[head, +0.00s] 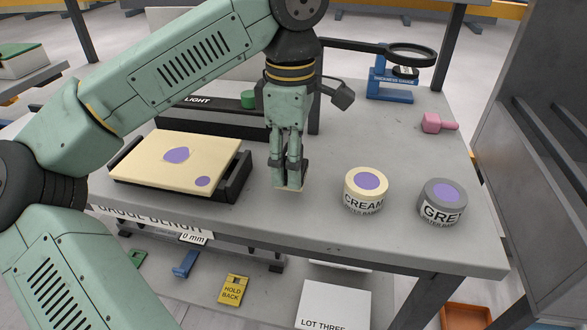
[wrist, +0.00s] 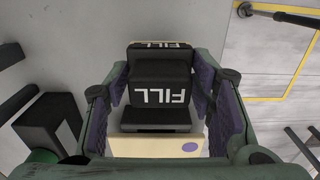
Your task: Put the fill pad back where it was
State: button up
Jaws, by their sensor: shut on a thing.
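My gripper (head: 289,178) is shut on the fill pad, a black block marked FILL (wrist: 160,83) that sits between the fingers in the wrist view. In the head view the fingers mostly hide the pad, and a thin pale edge shows below them. It hangs low over the bench, right of the tray; whether it touches the top I cannot tell. The cream slab (head: 195,158) with two purple patches lies in a black tray (head: 237,182).
Right of my gripper stand a CREAM pot (head: 364,200) and a grey pot (head: 438,212), both with purple on top. A pink tool (head: 437,123) and a blue stand (head: 392,86) are behind. A dark LIGHT box (head: 225,121) is behind the tray. The front-middle bench top (head: 300,225) is clear.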

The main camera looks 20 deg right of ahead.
jog(key=shift+w+d+f, duration=0.15)
jog(key=shift+d+f, duration=0.1)
jog(key=shift+f+p, duration=0.3)
jog(key=shift+f, duration=1.25)
jog(key=shift+f, duration=0.1)
jog(key=shift+f, duration=0.15)
jog(key=o, duration=1.2)
notch_tip(320, 180, up, 13)
jog(key=shift+f, duration=0.2)
